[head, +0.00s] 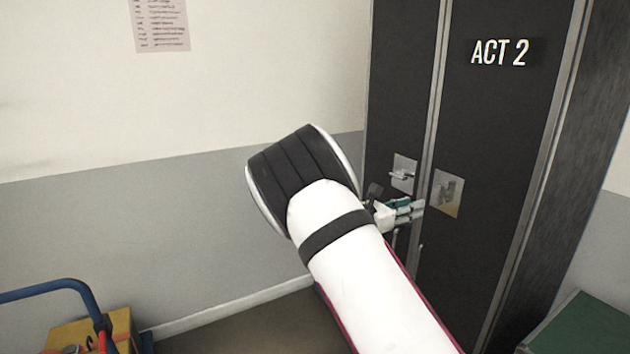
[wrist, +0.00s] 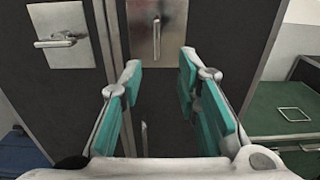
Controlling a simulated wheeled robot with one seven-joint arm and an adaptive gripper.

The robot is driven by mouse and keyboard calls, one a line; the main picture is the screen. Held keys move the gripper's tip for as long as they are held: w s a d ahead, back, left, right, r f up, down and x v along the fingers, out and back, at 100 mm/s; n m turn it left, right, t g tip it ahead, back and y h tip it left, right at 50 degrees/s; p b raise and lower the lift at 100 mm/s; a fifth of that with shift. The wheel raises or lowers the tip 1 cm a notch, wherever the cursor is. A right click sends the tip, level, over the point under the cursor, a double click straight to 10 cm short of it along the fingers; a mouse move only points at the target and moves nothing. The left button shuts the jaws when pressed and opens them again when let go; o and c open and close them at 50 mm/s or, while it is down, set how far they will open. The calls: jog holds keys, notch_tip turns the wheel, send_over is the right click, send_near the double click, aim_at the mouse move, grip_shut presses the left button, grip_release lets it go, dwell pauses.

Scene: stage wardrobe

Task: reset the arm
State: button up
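My gripper (wrist: 158,85) is open, its two teal-padded fingers apart with nothing between them in the wrist view. It faces the dark wardrobe door marked ACT 2 (head: 505,130). In the head view my gripper (head: 408,208) shows small beside the door, partly hidden behind my white arm. A metal plate with an upright handle (wrist: 157,32) is just beyond the fingertips. I cannot tell whether the fingertips touch the door.
A second plate with a lever handle (wrist: 60,40) is left of the fingers. A green cabinet (head: 580,328) stands at the lower right. A yellow box (head: 75,333) and a blue tubular handle (head: 45,288) are at the lower left. A paper (head: 160,25) hangs on the wall.

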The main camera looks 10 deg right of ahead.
jog(key=s+d+r+m+g+y, duration=0.1)
jog(key=s+r+m+g+y, duration=0.2)
jog(key=s+m, duration=0.5)
jog(key=s+r+m+g+y, duration=0.15)
jog(key=s+m+y, duration=0.3)
jog(key=s, duration=0.75)
jog(key=s+a+r+m+t+y, duration=0.1)
jog(key=s+a+m+y, duration=0.3)
jog(key=s+a, duration=0.4)
jog(key=s+a+r+m+t+y, duration=0.2)
jog(key=s+a+m+y, duration=0.3)
jog(key=s+a, duration=0.4)
jog(key=s+p, duration=0.1)
jog(key=s, duration=0.6)
jog(key=shift+s+a+r, duration=0.25)
jog(key=shift+s, duration=0.05)
jog(key=shift+w+d+m, duration=0.1)
jog(key=shift+m, duration=0.15)
